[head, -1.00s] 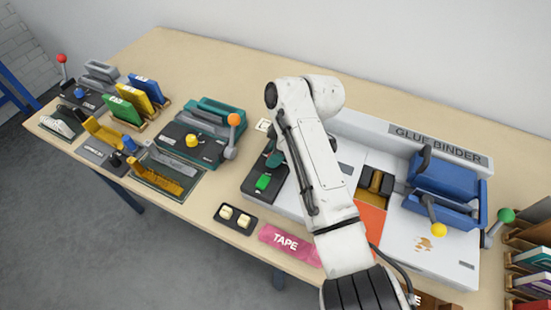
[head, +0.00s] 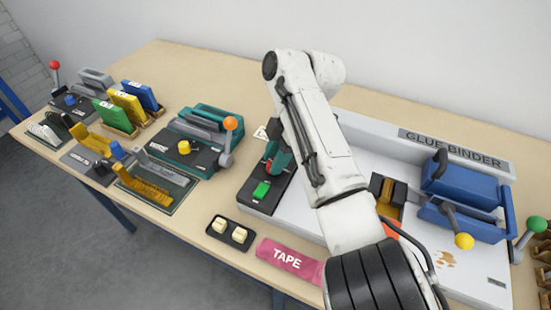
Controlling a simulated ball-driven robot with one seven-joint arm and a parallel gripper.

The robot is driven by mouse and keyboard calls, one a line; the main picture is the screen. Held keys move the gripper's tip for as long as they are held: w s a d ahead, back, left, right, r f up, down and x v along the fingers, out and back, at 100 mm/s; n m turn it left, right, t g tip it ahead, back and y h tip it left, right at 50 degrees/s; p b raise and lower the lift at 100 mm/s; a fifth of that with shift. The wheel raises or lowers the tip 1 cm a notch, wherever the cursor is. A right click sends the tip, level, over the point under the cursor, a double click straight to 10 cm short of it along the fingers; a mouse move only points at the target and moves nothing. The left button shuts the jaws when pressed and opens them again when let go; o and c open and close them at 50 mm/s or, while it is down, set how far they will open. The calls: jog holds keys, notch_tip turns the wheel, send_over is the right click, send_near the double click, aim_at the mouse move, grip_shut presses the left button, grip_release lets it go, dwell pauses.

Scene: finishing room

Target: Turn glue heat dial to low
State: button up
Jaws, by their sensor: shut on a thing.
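The glue binder (head: 352,200) is a long white machine with a dark control panel (head: 254,202) at its left end. My gripper (head: 271,162), teal and partly hidden behind my white arm, reaches down onto the back of this panel. It is shut on a small red knob there, which seems to be the glue heat dial (head: 268,169); only a sliver of it shows. The dial's pointer and its markings are hidden, so its setting cannot be read. A green button (head: 261,190) sits on the panel just in front of the gripper.
A teal machine (head: 190,148) with an orange-knobbed lever stands left of the panel. A blue clamp (head: 466,190) with a yellow-knobbed lever is at right.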

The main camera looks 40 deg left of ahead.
jog(key=o, duration=1)
jog(key=b+v, duration=0.1)
jog(key=v, duration=0.9)
jog(key=shift+w+d+r, duration=0.1)
jog(key=shift+w+r, duration=0.15)
jog(key=shift+r, duration=0.05)
